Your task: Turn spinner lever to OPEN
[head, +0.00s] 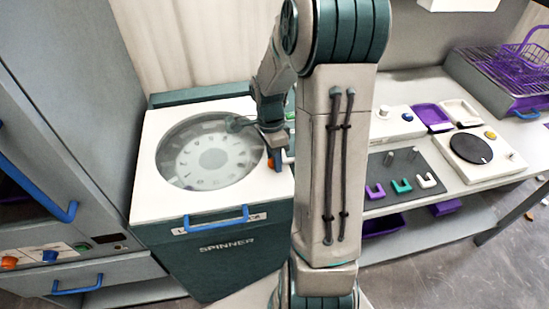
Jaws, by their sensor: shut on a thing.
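The spinner (180,262) is a dark green cabinet with a white top, left of centre in the head view. A round window (212,158) in its top shows a pale drum with holes. My gripper (275,150) points down at the right edge of the white top. It is shut on a small blue lever (277,164), whose lower end shows below the jaws. Its pivot and any OPEN marking are hidden or too small to read. A bit of orange shows just right of the jaws.
A blue bar handle (216,221) crosses the spinner's front edge. A grey cabinet (62,120) with blue handles stands close on the left. On the right, a bench (408,205) holds a dark plate with coloured U-shaped pieces, a black disc device (471,148) and a purple basket (517,57).

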